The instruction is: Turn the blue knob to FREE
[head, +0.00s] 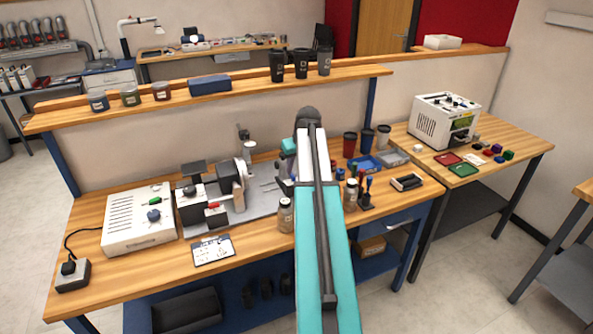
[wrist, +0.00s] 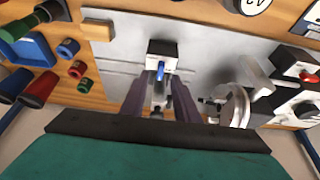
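The blue knob (wrist: 162,68) shows in the wrist view as a small blue lever on a small white-and-black block (wrist: 162,46). The block sits on a grey metal plate (wrist: 210,45). My gripper (wrist: 161,82) is open, its two dark fingers spread on either side of the line to the knob, with the fingertips close to it. I cannot tell whether they touch it. No FREE marking is readable. In the head view my arm covers the knob and most of its block; the grey plate (head: 262,196) shows left of the arm.
A red-knobbed block (wrist: 306,78) and a round metal part (wrist: 236,104) stand right of my gripper in the wrist view. Cups, a blue tray (wrist: 30,48) and small coloured containers are on the left. A white control box (head: 138,217) stands at the bench's left end.

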